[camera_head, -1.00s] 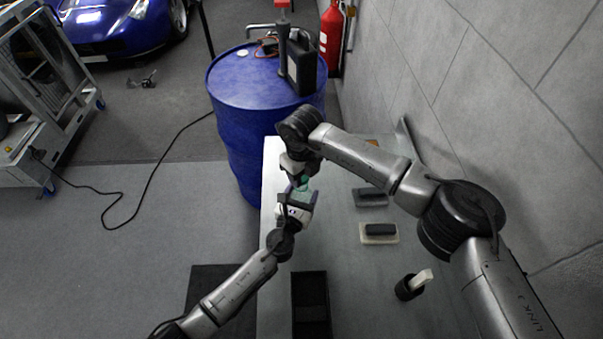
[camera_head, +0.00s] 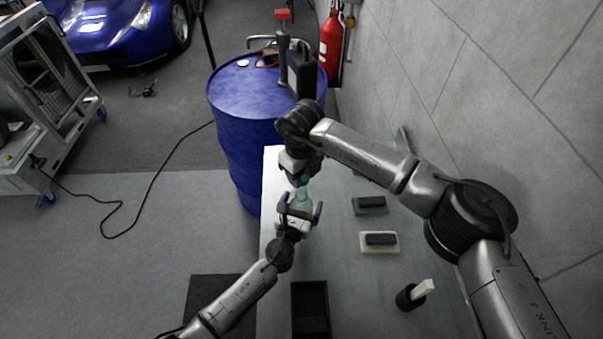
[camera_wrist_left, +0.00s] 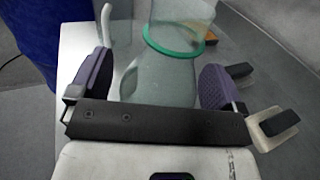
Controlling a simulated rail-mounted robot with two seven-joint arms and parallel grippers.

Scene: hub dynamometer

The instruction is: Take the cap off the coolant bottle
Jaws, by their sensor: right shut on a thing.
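The coolant bottle (camera_head: 301,211), pale translucent green, stands near the far left end of the bench. My left gripper (camera_head: 300,213) is open, one finger on each side of the bottle. In the left wrist view, both pads of this gripper (camera_wrist_left: 157,88) stand apart from the translucent body (camera_wrist_left: 158,80). My right gripper (camera_head: 298,180) points down just above the bottle, shut on the green cap (camera_head: 305,180). The cap appears just above the bottle top; I cannot tell surely whether they still touch. The right fingertips are partly hidden.
The grey bench (camera_head: 345,270) carries a black tray (camera_head: 311,308), two dark blocks on pads (camera_head: 380,239) and a black cup with a white piece (camera_head: 413,294). A blue drum (camera_head: 245,130) stands close behind. A wall bounds the right side.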

